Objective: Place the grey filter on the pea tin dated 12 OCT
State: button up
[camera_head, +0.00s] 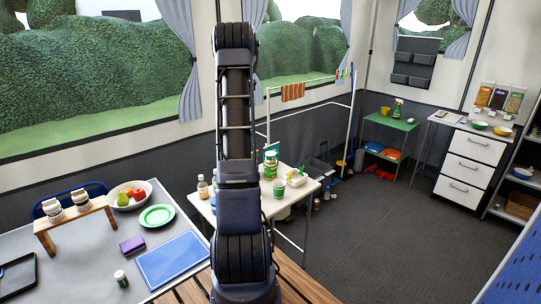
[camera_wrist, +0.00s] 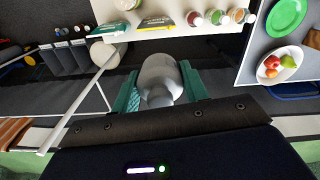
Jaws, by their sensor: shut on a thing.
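The grey filter (camera_wrist: 158,78), a smooth rounded grey piece, sits between the teal fingers of my gripper (camera_wrist: 159,88) in the wrist view. The fingers are shut on its sides and hold it in the air. In the head view my arm hides the gripper and filter. A green tin with a pale label (camera_head: 270,165) and a green and white tin (camera_head: 279,188) stand on the small white table (camera_head: 298,204). Another small green and white tin (camera_head: 121,278) stands on the grey table at left. I cannot read any date, so I cannot tell which is 12 OCT.
The grey table (camera_head: 90,245) holds a fruit bowl (camera_head: 145,202), a green plate (camera_head: 157,217), a blue board (camera_head: 172,260) and a wooden stand (camera_head: 76,226). A bottle (camera_head: 202,188) stands on the white table. A white rail (camera_head: 352,110) rises behind it. The floor at right is clear.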

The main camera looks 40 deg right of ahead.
jog(key=m, duration=0.2)
send_over(271, 153)
jog(key=f, duration=1.9)
jog(key=shift+s+a+f, duration=0.1)
jog(key=shift+a+f, duration=0.15)
jog(key=shift+a, duration=0.05)
jog(key=shift+f, duration=2.7)
jog(key=shift+f, duration=0.1)
jog(key=o, duration=1)
